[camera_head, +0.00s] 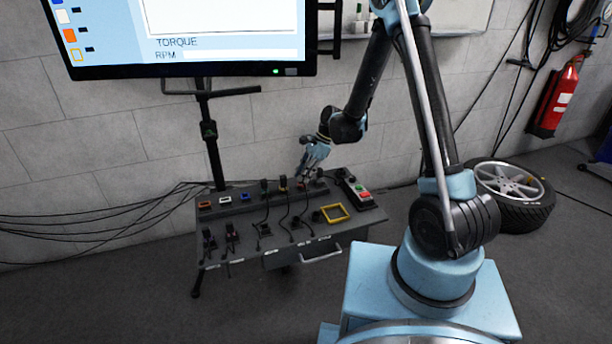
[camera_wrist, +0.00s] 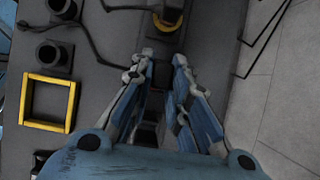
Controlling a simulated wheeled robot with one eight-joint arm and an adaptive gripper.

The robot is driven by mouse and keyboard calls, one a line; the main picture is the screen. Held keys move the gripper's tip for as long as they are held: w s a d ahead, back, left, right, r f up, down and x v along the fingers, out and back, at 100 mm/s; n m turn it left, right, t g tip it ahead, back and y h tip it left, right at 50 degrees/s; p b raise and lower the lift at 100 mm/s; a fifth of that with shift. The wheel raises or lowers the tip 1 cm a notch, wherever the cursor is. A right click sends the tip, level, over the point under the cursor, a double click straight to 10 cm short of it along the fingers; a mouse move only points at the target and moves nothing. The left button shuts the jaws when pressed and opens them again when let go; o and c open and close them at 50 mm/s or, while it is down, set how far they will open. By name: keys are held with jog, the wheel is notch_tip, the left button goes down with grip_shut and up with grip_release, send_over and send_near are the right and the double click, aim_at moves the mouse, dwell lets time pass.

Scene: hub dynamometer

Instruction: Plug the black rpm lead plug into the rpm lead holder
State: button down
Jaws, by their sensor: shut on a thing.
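My gripper (camera_head: 303,172) reaches down over the right part of the console's back row in the head view. In the wrist view its two fingers (camera_wrist: 164,62) point toward the panel with a narrow gap between the tips. It is shut on what looks like the black rpm lead plug, mostly hidden by the fingers. A thin black cable (camera_wrist: 103,55) runs to the left fingertip. A dark plug in a yellow-ringed socket (camera_wrist: 167,20) lies just beyond the fingertips; it also shows in the head view (camera_head: 283,187). I cannot tell which socket is the rpm lead holder.
The grey console (camera_head: 232,225) carries several other plugs, loose cables and a yellow square frame (camera_head: 335,204). A box with red and green buttons (camera_head: 361,190) stands at its right end. The monitor (camera_head: 190,45) hangs above; a wheel (camera_head: 512,190) lies on the floor at right.

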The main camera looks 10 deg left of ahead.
jog(key=shift+r, duration=0.15)
jog(key=shift+s+r, duration=0.1)
jog(key=shift+r, duration=1.85)
jog(key=s+d, duration=0.8)
jog(key=s, duration=0.5)
dwell(1.8)
jog(key=shift+s+d, duration=0.1)
jog(key=shift+f, duration=0.2)
